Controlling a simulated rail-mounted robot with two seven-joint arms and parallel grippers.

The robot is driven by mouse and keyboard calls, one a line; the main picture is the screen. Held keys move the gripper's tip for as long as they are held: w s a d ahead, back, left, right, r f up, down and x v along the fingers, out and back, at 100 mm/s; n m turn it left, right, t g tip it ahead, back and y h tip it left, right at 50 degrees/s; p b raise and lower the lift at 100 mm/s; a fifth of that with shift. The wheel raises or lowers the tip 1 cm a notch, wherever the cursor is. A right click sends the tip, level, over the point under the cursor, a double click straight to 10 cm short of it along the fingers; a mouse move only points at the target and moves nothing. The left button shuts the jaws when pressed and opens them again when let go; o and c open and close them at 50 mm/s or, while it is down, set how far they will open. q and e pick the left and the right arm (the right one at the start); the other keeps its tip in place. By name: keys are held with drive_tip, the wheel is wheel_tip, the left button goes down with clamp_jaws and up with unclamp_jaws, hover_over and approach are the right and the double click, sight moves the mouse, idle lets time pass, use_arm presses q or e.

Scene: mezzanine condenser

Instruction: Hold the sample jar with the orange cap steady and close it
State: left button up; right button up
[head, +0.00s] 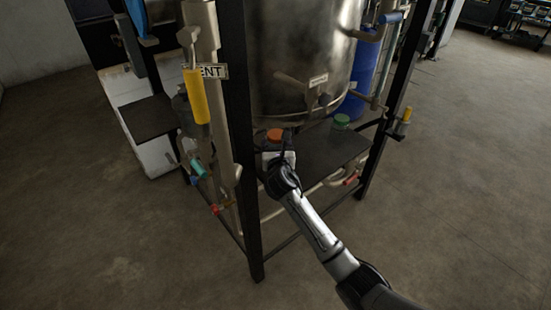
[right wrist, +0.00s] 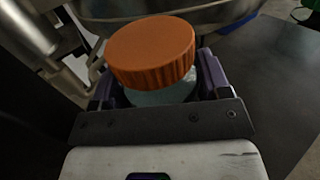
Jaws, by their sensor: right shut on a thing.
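The sample jar, pale and glassy (right wrist: 160,96), stands on the dark shelf under the steel vessel. Its orange cap (head: 274,134) sits on top and also shows large in the right wrist view (right wrist: 151,50). I cannot tell whether the cap is fully screwed down. My right gripper (head: 277,160) is shut on the jar body just below the cap, with one finger on each side. The gripper hides most of the jar's lower part. My left gripper is not in view.
A green-capped jar (head: 341,121) stands farther right on the dark shelf (head: 325,152). The steel vessel (head: 300,60) hangs close behind the orange cap. A black frame post (head: 240,150) and pipework with a yellow handle (head: 196,97) stand at left. The shelf's middle is clear.

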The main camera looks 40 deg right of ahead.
drive_tip(key=shift+w+a, duration=0.1)
drive_tip(key=shift+w, duration=0.05)
wheel_tip(320, 180, down, 4)
drive_tip(key=shift+r+b, duration=0.1)
drive_tip(key=shift+b, duration=1.05)
drive_tip(key=shift+f, duration=0.2)
drive_tip(key=shift+f, duration=0.1)
drive_tip(key=o, duration=1.7)
